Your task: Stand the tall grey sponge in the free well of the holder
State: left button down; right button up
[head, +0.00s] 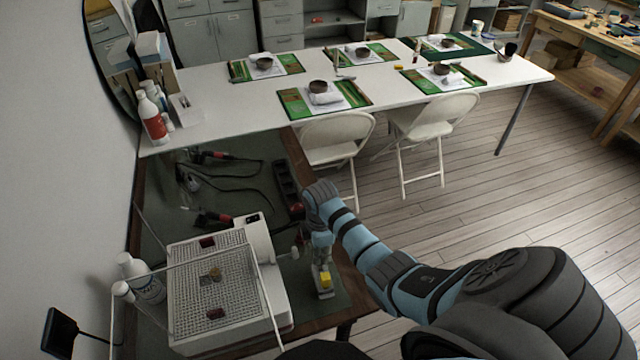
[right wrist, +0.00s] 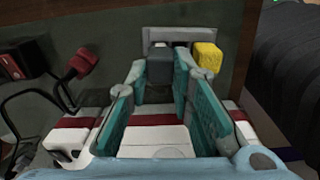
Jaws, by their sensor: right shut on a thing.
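My right gripper (head: 320,252) points down over the small pale holder (head: 325,293) on the green bench mat. In the right wrist view its teal fingers (right wrist: 160,75) are shut on the grey sponge (right wrist: 160,66). The holder (right wrist: 181,33) shows just beyond the fingertips, with dark openings. A yellow sponge (right wrist: 207,57) stands at its right side and also shows in the head view (head: 326,279). The grey sponge lies close against the holder in the picture; I cannot tell whether its end is inside a well. My left gripper is out of view.
A white perforated-top unit (head: 215,285) stands left of the holder. Soldering tools and cables (head: 205,180) lie farther back, beside a dark power strip (head: 287,187). White bottles (head: 142,280) stand at the far left. The bench's right edge is close to the holder.

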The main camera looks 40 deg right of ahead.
jog(key=shift+f+b, duration=0.7)
jog(key=shift+f, duration=0.4)
dwell(0.3)
jog(key=o, duration=0.8)
notch_tip(320, 180, up, 3)
jog(key=p, duration=0.3)
jog(key=shift+r, duration=2.05)
